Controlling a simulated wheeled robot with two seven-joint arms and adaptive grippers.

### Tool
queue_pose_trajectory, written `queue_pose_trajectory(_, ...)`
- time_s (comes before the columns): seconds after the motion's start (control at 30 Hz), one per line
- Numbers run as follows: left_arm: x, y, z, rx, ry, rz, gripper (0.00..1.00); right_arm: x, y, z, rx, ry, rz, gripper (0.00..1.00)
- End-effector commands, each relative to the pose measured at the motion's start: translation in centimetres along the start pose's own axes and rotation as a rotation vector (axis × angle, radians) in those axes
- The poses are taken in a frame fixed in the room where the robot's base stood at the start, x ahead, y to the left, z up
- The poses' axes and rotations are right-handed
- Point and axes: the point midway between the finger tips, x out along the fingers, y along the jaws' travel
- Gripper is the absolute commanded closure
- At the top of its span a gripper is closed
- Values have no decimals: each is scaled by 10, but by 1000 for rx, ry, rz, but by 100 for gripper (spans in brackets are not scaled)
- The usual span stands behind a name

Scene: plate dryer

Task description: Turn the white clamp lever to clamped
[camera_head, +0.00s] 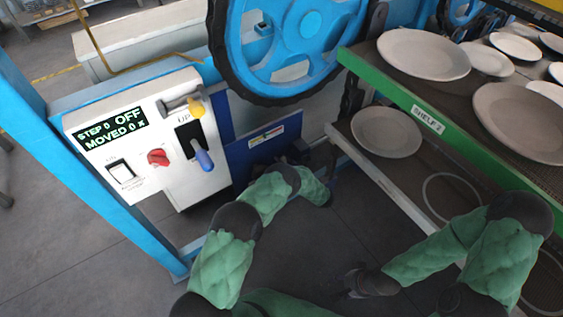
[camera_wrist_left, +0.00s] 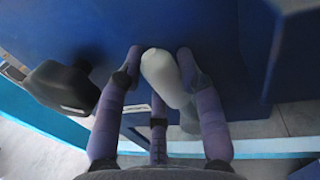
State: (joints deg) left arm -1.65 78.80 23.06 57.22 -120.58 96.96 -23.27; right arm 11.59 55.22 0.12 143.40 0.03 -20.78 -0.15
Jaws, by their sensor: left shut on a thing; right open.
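The white clamp lever (camera_wrist_left: 165,78) shows in the left wrist view as a pale, rounded handle in front of a dark blue panel. My left gripper (camera_wrist_left: 158,57) has its purple fingers on either side of the handle and is shut on it. In the head view the lever cannot be made out, and my left arm reaches to the blue panel below the wheel, with its gripper hidden. My right gripper (camera_head: 348,285) is small and dark in the head view, low over the floor, open and away from the machine.
The white control box (camera_head: 140,135) carries a display reading "STEP 0 OFF", a red knob (camera_head: 158,157) and a blue-handled lever (camera_head: 203,158). A large blue wheel (camera_head: 300,35) stands above. Shelves with plates (camera_head: 387,131) are at right. A black block (camera_wrist_left: 62,88) sits beside my left fingers.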

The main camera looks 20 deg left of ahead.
Motion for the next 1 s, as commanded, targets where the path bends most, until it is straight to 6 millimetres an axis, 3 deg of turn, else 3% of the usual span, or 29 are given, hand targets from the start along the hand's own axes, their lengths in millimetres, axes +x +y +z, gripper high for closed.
queue_pose_trajectory(0.23,-4,-5,-1,77,-11,-9,100,10,4,0,0,-1,0,51)
queue_pose_trajectory(0.77,-5,-6,-1,103,-13,-10,100,11,4,0,0,-1,0,51)
queue_pose_trajectory(0.8,-5,-6,-1,103,-13,-10,61,11,4,0,0,-1,0,51)
queue_pose_trajectory(0.9,-5,-6,-1,104,-12,-9,38,11,4,0,0,-1,0,51)
queue_pose_trajectory(1.0,-5,-5,-1,105,-13,-7,38,11,4,0,0,-1,0,51)
